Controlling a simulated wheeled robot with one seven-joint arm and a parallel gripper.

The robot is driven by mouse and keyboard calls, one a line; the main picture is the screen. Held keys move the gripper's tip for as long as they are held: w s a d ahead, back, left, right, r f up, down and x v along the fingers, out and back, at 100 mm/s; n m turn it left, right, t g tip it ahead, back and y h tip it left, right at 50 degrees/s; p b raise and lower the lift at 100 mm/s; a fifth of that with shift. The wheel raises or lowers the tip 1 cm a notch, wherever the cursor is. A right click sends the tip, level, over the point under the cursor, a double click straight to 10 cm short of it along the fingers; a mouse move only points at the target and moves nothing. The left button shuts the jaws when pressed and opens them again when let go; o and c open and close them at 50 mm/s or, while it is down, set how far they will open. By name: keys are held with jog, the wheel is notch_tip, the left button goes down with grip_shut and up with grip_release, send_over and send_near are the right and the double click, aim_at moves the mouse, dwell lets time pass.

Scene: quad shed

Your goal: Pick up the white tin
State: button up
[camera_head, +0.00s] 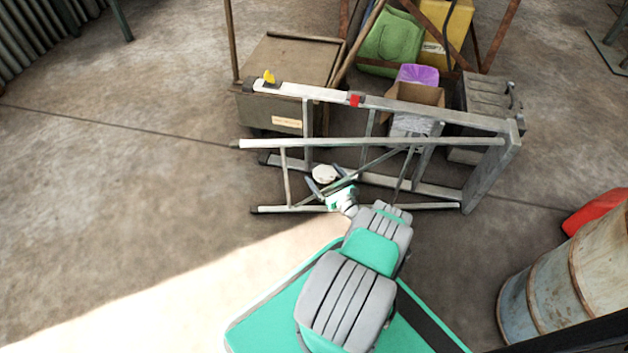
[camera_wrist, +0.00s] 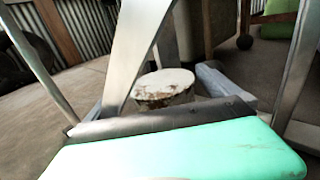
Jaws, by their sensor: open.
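The white tin (camera_head: 324,173) is a short round can with a pale top. It sits among the rails of a grey metal ladder lying on its side. In the wrist view the tin (camera_wrist: 163,87) has brown rust-like marks on its lid and side, and its lower part is hidden behind the dark edge of my gripper. My gripper (camera_head: 329,186) is open, with its fingers just in front of the tin and on either side of its near edge. I cannot tell whether they touch it.
The ladder (camera_head: 370,142) surrounds the tin with rails and rungs close to my arm. Behind it stand a brown cabinet (camera_head: 290,65) and a cardboard box (camera_head: 412,97). A rusty barrel (camera_head: 570,270) and a red object (camera_head: 597,210) are at right. The floor at left is clear.

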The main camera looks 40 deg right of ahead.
jog(key=shift+w+d, duration=0.15)
jog(key=shift+w, duration=0.1)
jog(key=shift+s+d, duration=0.1)
jog(key=shift+s, duration=0.05)
jog(key=shift+c, duration=0.2)
jog(key=c, duration=1.9)
jog(key=shift+c, duration=0.6)
jog(key=shift+r, duration=0.15)
